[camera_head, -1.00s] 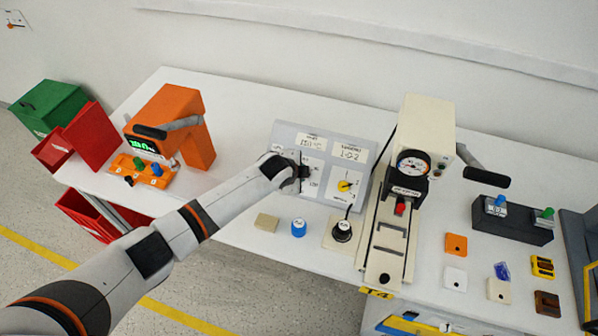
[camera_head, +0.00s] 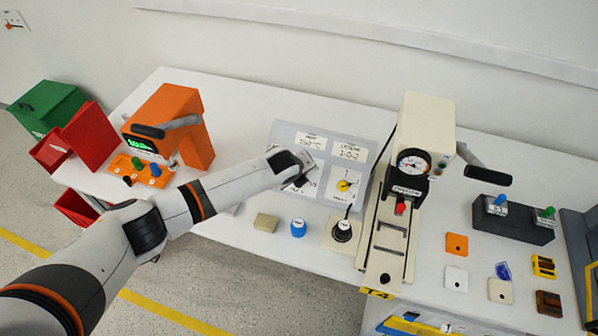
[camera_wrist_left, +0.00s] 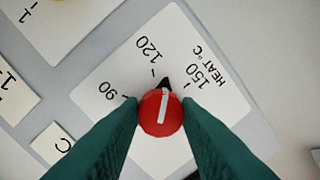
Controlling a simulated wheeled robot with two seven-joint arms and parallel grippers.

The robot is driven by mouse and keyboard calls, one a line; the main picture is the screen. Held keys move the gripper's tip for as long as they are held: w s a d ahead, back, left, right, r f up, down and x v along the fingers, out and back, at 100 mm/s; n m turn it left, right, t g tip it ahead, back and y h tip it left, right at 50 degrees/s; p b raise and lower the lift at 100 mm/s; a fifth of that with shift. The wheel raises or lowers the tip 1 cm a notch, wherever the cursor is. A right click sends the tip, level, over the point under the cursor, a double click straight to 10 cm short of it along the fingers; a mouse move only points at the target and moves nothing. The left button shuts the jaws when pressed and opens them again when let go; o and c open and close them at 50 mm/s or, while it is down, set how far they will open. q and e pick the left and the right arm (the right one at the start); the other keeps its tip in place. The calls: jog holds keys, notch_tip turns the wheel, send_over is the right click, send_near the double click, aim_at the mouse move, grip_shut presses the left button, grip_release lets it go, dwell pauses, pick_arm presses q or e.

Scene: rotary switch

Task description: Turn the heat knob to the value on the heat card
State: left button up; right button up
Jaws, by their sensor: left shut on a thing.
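The red heat knob (camera_wrist_left: 161,113) sits between the two green fingers of my left gripper (camera_wrist_left: 162,108), which is shut on it. The knob's black pointer tip lies between the 120 and 150 marks on the white heat dial plate (camera_wrist_left: 118,68), labelled 90, 120 and 150. In the head view my left gripper (camera_head: 300,170) is at the grey panel (camera_head: 272,148) and hides the knob. The heat card (camera_head: 311,142) is at the panel's top left; its small value is hard to read for sure. My right gripper is not in view.
Right of the heat dial is a yellow knob (camera_head: 344,186) under a second card (camera_head: 350,151). A beige press (camera_head: 425,130) stands right of the panel. A beige block (camera_head: 265,222), blue knob (camera_head: 298,228) and black knob (camera_head: 342,231) lie in front.

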pick_arm(q)
jog(key=m, duration=0.3)
jog(key=shift+m, duration=0.3)
jog(key=shift+s+f+m+y, duration=0.1)
jog(key=shift+m+y, duration=0.3)
jog(key=shift+m, duration=1.4)
jog(key=o, duration=0.7)
